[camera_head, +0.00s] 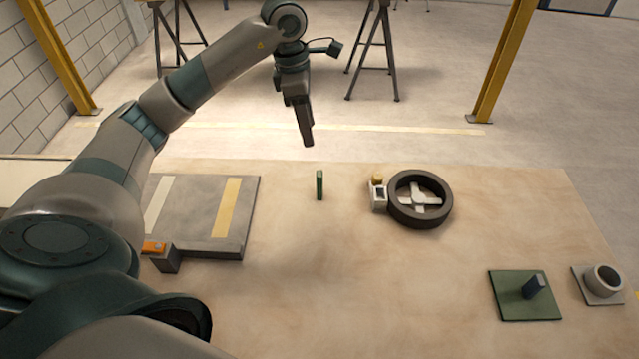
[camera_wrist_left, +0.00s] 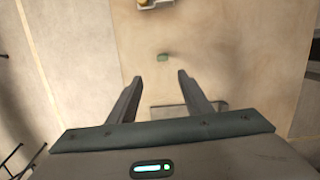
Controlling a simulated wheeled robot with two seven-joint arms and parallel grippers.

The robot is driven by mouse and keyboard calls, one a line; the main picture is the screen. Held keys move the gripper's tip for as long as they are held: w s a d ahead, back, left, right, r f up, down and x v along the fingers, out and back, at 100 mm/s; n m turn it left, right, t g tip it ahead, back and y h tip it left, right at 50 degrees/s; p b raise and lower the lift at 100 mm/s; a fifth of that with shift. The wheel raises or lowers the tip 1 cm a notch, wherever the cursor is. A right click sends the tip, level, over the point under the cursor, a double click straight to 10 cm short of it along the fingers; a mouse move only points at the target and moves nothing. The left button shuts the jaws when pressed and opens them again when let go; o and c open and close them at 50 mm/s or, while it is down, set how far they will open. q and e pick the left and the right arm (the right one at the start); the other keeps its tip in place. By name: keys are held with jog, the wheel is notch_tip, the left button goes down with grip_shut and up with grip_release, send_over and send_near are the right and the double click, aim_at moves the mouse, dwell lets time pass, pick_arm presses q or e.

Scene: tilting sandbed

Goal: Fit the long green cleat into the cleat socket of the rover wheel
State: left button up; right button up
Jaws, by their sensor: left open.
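The long green cleat (camera_head: 320,185) stands upright on the sandbed, left of the rover wheel. In the left wrist view the cleat (camera_wrist_left: 163,57) shows as a small green block just beyond my fingertips. The rover wheel (camera_head: 440,215) is a black ring with light spokes, lying flat. A small pale block with a dark opening, seemingly the cleat socket (camera_head: 379,197), sits at its left rim, with a yellow knob beside it. My left gripper (camera_head: 307,138) is open and empty, apart from the cleat; its spread fingers show in the left wrist view (camera_wrist_left: 161,80). My right gripper is not in view.
A grey plate (camera_head: 200,220) with pale and yellow strips lies at left, an orange-topped block (camera_head: 166,258) at its front. A green plate with a dark peg (camera_head: 510,300) and a round cup on a base (camera_head: 603,282) lie at right. The middle sand is clear.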

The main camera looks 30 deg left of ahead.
aim_at(318, 173)
pick_arm(q)
jog(key=shift+f, duration=0.1)
jog(key=f+p, duration=0.1)
jog(key=f, duration=0.2)
jog(key=d+f+p, duration=0.1)
jog(key=f, duration=0.3)
jog(key=w+f+p, duration=0.1)
jog(key=f+p, duration=0.1)
jog(key=f, duration=0.1)
jog(key=shift+d+f, duration=0.2)
jog(key=shift+f, duration=0.8)
jog(key=shift+p, duration=0.3)
jog(key=shift+d+f+p, duration=0.25)
jog(key=shift+f+p, duration=0.25)
jog(key=shift+p, duration=0.05)
jog(key=f+p, duration=0.1)
jog(key=f, duration=0.1)
jog(key=shift+s+d+f+p, duration=0.1)
jog(key=shift+d+f+p, duration=0.25)
jog(key=shift+f+p, duration=0.05)
jog(key=shift+f, duration=0.65)
